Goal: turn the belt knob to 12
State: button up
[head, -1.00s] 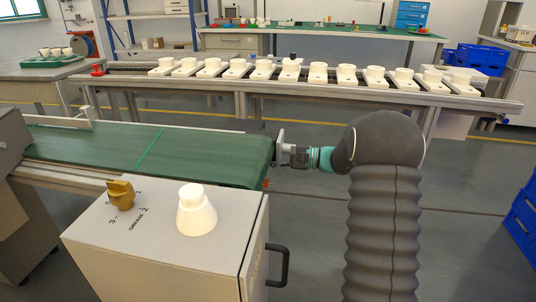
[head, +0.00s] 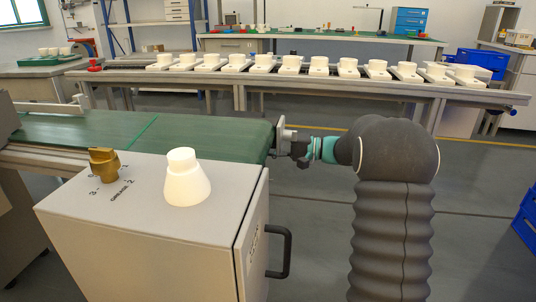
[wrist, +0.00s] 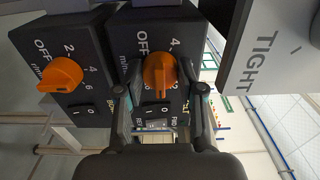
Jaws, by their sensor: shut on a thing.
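In the wrist view an orange knob (wrist: 160,72) sits on a dark panel (wrist: 186,28) marked OFF and 4, with a further number partly covered by my finger. My gripper (wrist: 159,93) is shut on this knob, one finger on each side. The knob's ridge runs roughly up and down in the picture; its exact setting is hard to read. In the head view my gripper (head: 288,146) reaches left to a light plate (head: 282,133) at the end of the green belt (head: 90,130); the knob is hidden there.
A second orange knob (wrist: 60,75), marked OFF, 2, 4, 6, min, is close on the left. A grey TIGHT plate (wrist: 270,45) is close on the right. A grey cabinet (head: 150,235) bears a brass knob (head: 103,162) and white cone (head: 187,180).

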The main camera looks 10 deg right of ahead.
jog(key=n, duration=0.5)
jog(key=shift+f+n, duration=0.1)
jog(key=shift+n, duration=0.3)
dwell(0.4)
jog(key=o, duration=1.1)
jog(key=shift+o, duration=0.2)
jog(key=v, duration=1.2)
